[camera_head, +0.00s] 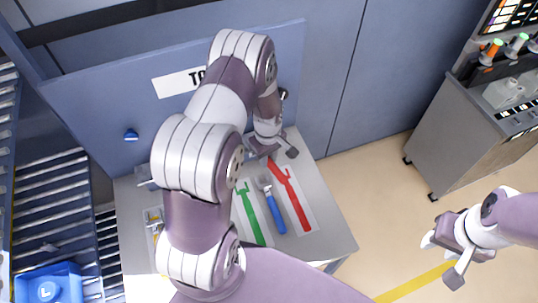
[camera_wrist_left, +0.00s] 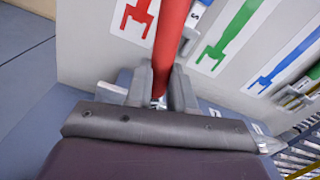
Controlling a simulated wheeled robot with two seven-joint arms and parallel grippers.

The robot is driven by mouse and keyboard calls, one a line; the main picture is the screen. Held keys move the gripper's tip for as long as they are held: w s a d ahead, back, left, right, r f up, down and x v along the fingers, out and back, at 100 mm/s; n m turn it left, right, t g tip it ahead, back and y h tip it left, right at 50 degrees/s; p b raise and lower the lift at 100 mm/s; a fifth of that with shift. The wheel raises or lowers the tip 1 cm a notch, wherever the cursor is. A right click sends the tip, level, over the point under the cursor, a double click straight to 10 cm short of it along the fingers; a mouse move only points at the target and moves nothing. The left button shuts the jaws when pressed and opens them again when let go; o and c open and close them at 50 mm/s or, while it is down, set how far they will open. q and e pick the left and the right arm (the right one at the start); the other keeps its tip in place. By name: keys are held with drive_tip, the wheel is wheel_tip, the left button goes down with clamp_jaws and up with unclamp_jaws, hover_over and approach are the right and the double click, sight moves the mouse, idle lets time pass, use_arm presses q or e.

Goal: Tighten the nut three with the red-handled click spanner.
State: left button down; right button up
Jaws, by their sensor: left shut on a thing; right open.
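My left gripper (camera_head: 272,154) is at the back of the grey tool table, in front of the upright board. In the left wrist view its fingers (camera_wrist_left: 165,88) are shut on the red handle of the spanner (camera_wrist_left: 172,35). The spanner's head is out of that view. In the head view little of the spanner (camera_head: 272,164) shows, beside a red spanner outline (camera_head: 292,197) on the table. My right gripper (camera_head: 442,258) is open and empty over the floor at right. I cannot make out nut three in either view.
A blue-handled tool with a grey head (camera_head: 271,205) lies on the table beside a green outline (camera_head: 250,213). A blue outline (camera_wrist_left: 285,62) shows in the wrist view. A blue bin (camera_head: 48,286) and slatted rack are at left. A grey cabinet (camera_head: 450,135) stands at right.

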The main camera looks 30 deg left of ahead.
use_arm(q)
drive_tip(key=shift+s+a+m, duration=0.25)
drive_tip(key=shift+s+m, duration=0.1)
drive_tip(key=shift+m, duration=0.25)
drive_tip(key=shift+s, duration=0.1)
drive_tip(key=shift+s+a+m+p, duration=0.4)
drive_tip(key=shift+s+m, duration=0.05)
drive_tip(key=shift+m, duration=0.35)
drive_tip(key=shift+s+a+m, duration=0.45)
drive_tip(key=shift+m, duration=0.35)
